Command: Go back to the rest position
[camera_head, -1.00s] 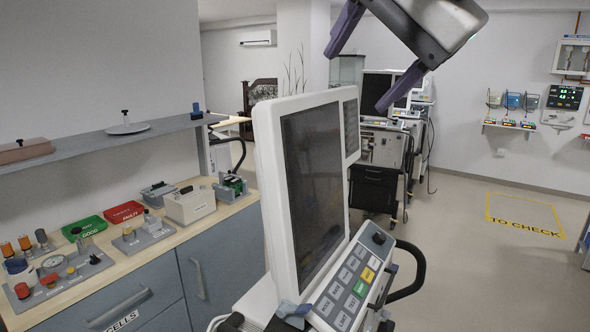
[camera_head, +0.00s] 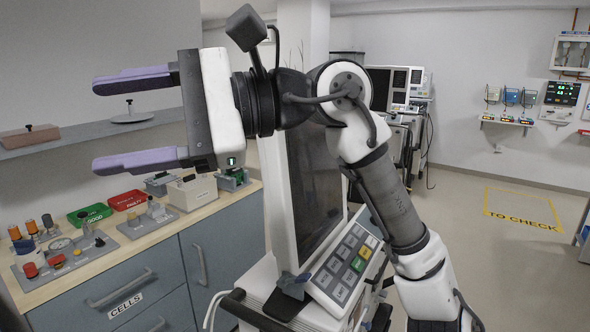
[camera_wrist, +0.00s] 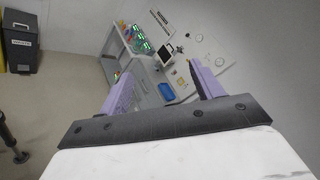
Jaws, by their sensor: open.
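My gripper (camera_head: 138,118) is at the upper left of the head view, with its two purple fingers spread wide apart and pointing left. Nothing is between the fingers. It hangs in the air in front of the shelf and counter, seen above the trays. My arm reaches up from the lower right and bends over in front of the ventilator's screen (camera_head: 316,190), hiding part of it. In the wrist view, my gripper (camera_wrist: 165,88) also shows both fingers apart and empty.
The ventilator's keypad (camera_head: 345,262) is beside my arm. The counter (camera_head: 140,245) holds a green tray (camera_head: 90,214), a red tray (camera_head: 127,200) and several small parts. A shelf (camera_head: 90,135) runs above it. Floor around the yellow "TO CHECK" marking (camera_head: 522,210) is clear.

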